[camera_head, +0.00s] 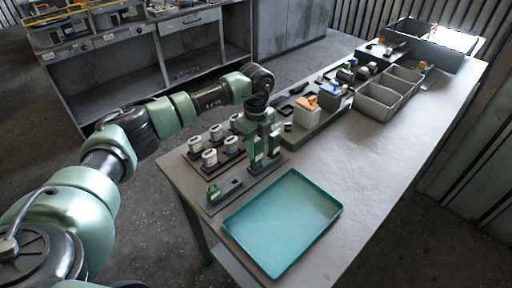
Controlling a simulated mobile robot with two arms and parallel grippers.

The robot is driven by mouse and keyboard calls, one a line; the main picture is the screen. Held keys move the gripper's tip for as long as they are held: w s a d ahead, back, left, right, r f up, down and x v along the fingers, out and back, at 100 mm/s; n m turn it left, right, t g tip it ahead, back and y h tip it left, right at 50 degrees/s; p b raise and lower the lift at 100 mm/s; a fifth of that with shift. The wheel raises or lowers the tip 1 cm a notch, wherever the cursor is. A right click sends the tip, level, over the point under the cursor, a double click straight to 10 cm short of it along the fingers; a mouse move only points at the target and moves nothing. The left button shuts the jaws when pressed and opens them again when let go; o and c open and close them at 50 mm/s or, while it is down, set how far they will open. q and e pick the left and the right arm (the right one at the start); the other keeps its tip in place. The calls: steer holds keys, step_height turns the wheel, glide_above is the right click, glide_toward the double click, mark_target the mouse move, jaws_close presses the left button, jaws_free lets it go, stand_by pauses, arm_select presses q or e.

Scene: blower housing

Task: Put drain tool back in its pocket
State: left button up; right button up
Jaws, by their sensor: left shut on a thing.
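My left gripper (264,158) points straight down over the near-left part of the table. It is shut on the drain tool, which the fingers mostly hide, so its outline is hard to make out. Right below is a low dark holder (225,197) with a small green piece (213,191) at its left end. I cannot tell which opening is the tool's pocket, or whether the tool's tip touches the holder. My right gripper is not in view.
An empty teal tray (283,222) lies just in front of the gripper. White-topped jars (210,157) stand in a rack to the left. An orange-topped box (306,112) and grey bins (378,101) stand further back. The table's right side (390,150) is clear.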

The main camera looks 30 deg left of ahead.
mark_target(256, 140)
arm_select(q)
steer(key=shift+f+b, duration=0.7)
steer(key=shift+f, duration=0.55)
steer(key=o, duration=1.2)
steer(key=shift+c, duration=0.2)
steer(key=shift+r, duration=0.1)
step_height(256, 140, up, 7)
steer(key=shift+f+b, duration=0.2)
steer(key=shift+b, duration=0.8)
steer(key=shift+r, duration=0.6)
